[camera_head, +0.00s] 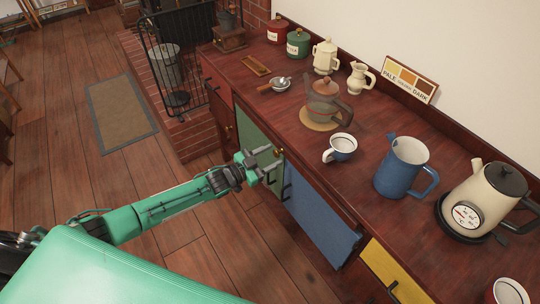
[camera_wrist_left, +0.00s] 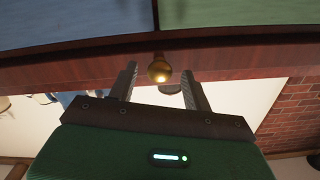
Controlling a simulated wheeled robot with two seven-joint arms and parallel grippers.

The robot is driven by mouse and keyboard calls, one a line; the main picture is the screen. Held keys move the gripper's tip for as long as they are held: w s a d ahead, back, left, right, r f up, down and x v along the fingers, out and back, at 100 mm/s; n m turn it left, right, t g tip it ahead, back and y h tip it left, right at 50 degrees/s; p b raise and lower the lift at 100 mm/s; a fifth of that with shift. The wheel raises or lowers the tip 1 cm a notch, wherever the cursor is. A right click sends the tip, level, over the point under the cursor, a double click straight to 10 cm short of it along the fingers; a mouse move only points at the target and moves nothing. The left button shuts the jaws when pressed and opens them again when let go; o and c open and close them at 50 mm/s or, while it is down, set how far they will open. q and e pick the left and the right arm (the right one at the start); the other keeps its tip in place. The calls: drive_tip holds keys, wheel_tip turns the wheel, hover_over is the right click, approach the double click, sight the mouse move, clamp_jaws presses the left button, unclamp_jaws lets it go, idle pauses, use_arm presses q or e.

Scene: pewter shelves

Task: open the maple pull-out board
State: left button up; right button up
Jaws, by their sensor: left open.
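A round brass knob (camera_wrist_left: 159,72) shows in the left wrist view against the dark reddish-brown strip (camera_wrist_left: 235,48) under the countertop edge. The strip looks flush with the cabinet front, and no pale maple surface shows. In the head view the small knob (camera_head: 279,152) is at the counter's front edge, above the green and blue doors. My left gripper (camera_head: 274,159) is open at the cabinet front. In the left wrist view its fingers (camera_wrist_left: 158,78) stand either side of the knob, with gaps; I cannot tell the exact depth. My right gripper is not in view.
Below the counter are a green door (camera_head: 256,140), a blue door (camera_head: 318,218) and a yellow front (camera_head: 395,275). On top stand a glass coffee pot (camera_head: 324,108), a cup (camera_head: 341,148), a blue jug (camera_head: 400,168) and a kettle (camera_head: 480,200). The floor in front is clear.

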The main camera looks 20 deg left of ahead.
use_arm(q)
drive_tip(key=shift+w+d, duration=0.1)
drive_tip(key=shift+d, duration=0.05)
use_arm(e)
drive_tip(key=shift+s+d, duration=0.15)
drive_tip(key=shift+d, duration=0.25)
use_arm(q)
drive_tip(key=shift+c, duration=0.2)
